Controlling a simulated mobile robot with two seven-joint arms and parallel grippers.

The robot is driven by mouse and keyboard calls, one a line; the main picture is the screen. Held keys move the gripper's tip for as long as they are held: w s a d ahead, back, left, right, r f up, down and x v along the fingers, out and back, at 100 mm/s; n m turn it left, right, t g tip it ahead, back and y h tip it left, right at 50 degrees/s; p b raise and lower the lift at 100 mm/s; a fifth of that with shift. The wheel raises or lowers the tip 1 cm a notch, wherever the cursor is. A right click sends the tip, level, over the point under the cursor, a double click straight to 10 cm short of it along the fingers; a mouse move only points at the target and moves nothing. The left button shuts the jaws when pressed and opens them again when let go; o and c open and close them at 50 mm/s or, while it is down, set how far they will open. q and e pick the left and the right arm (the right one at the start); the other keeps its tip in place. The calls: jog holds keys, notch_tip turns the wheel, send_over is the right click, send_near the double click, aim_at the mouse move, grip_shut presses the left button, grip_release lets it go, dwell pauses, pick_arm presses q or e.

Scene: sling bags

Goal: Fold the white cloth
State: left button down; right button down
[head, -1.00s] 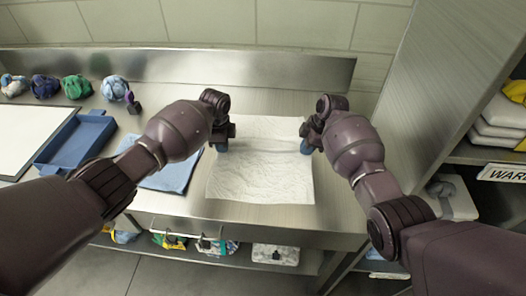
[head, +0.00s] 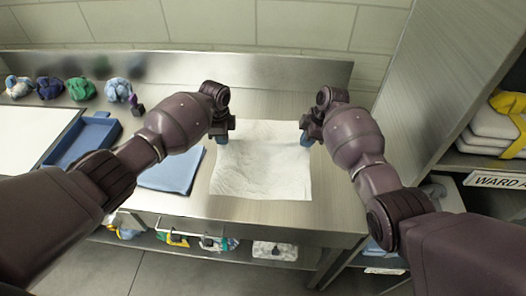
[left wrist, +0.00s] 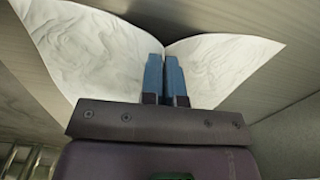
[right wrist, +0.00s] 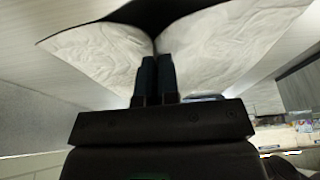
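The white cloth (head: 262,170) lies on the steel table in the head view, wrinkled and roughly square. My left gripper (head: 221,139) is at its left edge, toward the far side. My right gripper (head: 305,141) is at its right edge, at about the same depth. In the left wrist view the blue fingers (left wrist: 166,78) are together, with the cloth (left wrist: 85,50) gathering to them from both sides. In the right wrist view the fingers (right wrist: 156,78) are also together, with the cloth (right wrist: 215,50) pinched in the same way. The fingertips' hold is partly hidden.
A folded blue cloth (head: 172,170) lies left of the white cloth. A blue tray (head: 84,140) and a white board (head: 30,135) are further left. Several coloured bundles (head: 80,88) line the back left. A shelf with white packs (head: 492,125) stands at the right.

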pick_arm(q)
jog(key=c, duration=0.7)
grip_release()
jog(key=shift+o, duration=0.6)
jog(key=o, duration=0.6)
pick_arm(e)
jog(key=shift+r+p, duration=0.45)
jog(key=shift+p, duration=0.15)
pick_arm(q)
jog(key=shift+r, duration=2.8)
